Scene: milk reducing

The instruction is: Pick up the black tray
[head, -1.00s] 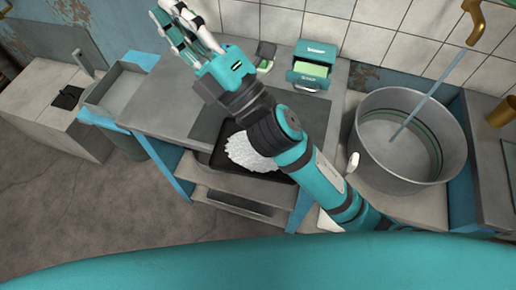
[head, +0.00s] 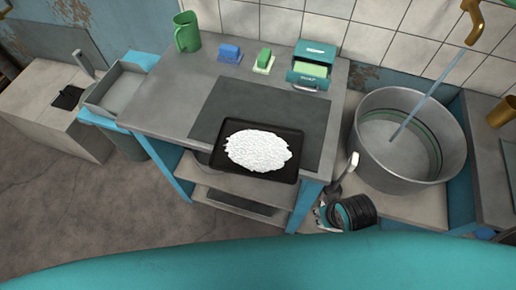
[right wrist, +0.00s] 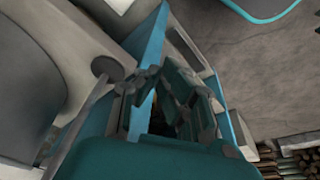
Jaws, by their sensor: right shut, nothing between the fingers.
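The black tray (head: 296,152) lies flat on the dark mat at the table's front edge, its near side at or slightly past the edge. A heap of white granules (head: 258,150) covers much of it. My right gripper (head: 323,214) is low beside the table's right front corner, to the right of and apart from the tray. The right wrist view shows its fingers (right wrist: 172,92) shut and empty, pointing toward the table frame; I cannot make out the tray there. My left gripper is not in view.
A green mug (head: 186,32), a blue block (head: 229,54), a green block (head: 264,58) and a teal box (head: 312,64) stand along the table's back. A large metal pot (head: 407,140) stands on the right. The tabletop (head: 165,103) left of the mat is clear.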

